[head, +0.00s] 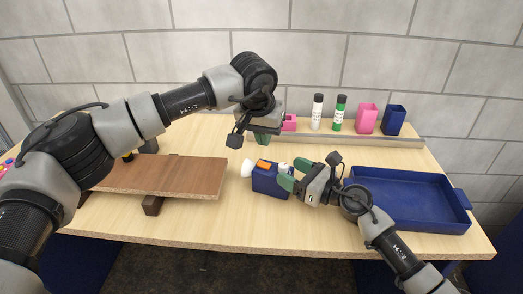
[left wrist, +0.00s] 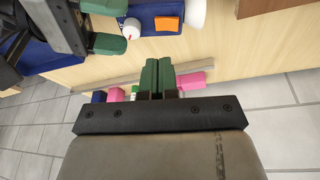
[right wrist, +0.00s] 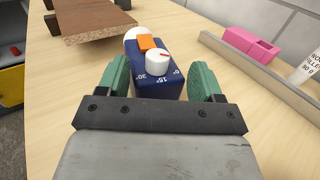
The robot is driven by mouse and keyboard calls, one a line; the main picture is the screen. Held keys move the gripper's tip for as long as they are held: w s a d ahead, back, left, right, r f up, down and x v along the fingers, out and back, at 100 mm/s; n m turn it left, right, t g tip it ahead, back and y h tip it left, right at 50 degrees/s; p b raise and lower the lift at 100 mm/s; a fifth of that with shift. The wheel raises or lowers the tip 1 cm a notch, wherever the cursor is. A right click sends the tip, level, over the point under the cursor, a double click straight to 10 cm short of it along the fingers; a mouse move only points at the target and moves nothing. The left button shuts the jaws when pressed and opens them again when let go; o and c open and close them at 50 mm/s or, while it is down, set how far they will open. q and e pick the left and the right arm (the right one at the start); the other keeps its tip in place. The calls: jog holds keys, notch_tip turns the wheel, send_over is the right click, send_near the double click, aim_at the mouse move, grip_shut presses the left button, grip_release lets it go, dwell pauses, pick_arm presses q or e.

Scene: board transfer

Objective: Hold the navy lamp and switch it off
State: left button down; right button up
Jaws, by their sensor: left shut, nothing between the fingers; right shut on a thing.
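The navy lamp (head: 264,186) is a small box with a white bulb (head: 247,168) at its left end. On top are an orange switch (right wrist: 149,42) and a white dial (right wrist: 157,62) with a red mark; angle numbers are printed on the box. The lamp stands on the table just right of the brown board. My right gripper (head: 288,178) is shut on the lamp, with a green finger on each side. My left gripper (head: 262,139) is shut and empty, above the table behind the lamp; its green fingertips meet in the left wrist view (left wrist: 160,78).
A brown board (head: 170,178) rests on dark supports at left. A blue tray (head: 410,226) lies at right. Along the back rail (head: 370,141) stand a white bottle (head: 317,112), a green bottle (head: 339,114), a pink holder (head: 366,118) and a navy holder (head: 393,120). A pink box (head: 289,122) is behind my left gripper.

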pick_arm(q)
jog(key=v, duration=0.6)
jog(key=shift+s+d, duration=0.2)
jog(key=shift+d, duration=0.45)
pick_arm(e)
jog(key=o, duration=1.1)
